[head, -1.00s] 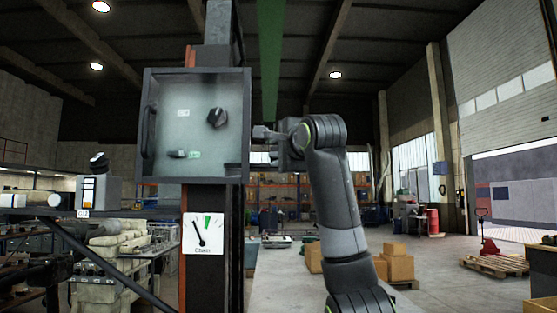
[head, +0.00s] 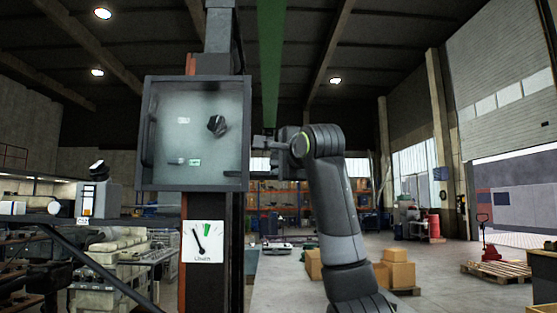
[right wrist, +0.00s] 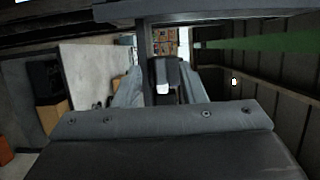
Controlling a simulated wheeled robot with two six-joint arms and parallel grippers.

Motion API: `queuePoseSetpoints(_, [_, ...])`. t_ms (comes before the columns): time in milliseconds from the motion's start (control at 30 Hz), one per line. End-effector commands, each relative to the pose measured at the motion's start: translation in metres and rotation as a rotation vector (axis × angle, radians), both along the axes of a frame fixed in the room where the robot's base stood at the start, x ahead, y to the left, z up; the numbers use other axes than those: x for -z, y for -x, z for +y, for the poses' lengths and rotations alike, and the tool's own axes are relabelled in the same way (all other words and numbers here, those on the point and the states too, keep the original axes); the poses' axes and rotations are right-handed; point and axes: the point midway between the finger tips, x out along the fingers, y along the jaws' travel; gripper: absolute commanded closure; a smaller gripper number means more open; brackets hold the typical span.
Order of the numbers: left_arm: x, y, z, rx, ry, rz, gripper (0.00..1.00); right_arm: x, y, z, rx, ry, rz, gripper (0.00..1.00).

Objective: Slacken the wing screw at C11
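A grey box (head: 245,90) with a pale interior is fixed to a post in the head view. Inside it are a dark lobed knob (head: 217,125) at the upper right and a small dark fitting (head: 177,161) beside a green tag (head: 194,162). The tags are too small to read, so I cannot tell which part is the C11 wing screw. My right gripper (head: 263,141) is just right of the box, apart from the knob. Its fingers are small and dark here. In the right wrist view a dark block with a pale end (right wrist: 163,78) is central; its identity is unclear. My left gripper is not seen.
A device with a tag plate (head: 98,199) stands at the left, above engine parts (head: 105,262). Cardboard boxes (head: 398,268) and a pallet truck (head: 485,240) are on the floor at the right.

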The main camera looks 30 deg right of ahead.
Motion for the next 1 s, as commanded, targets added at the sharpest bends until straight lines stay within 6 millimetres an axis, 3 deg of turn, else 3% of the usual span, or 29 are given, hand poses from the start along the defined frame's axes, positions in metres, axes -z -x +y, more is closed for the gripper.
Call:
queuePoseSetpoints(733, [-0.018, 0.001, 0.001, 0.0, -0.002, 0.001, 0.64, -0.001, -0.026, -0.016, 0.001, 0.001, 0.002, 0.63])
queuePoseSetpoints(1000, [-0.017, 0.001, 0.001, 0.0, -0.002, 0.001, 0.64, 0.001, -0.028, -0.017, 0.0, 0.0, 0.0, 0.63])
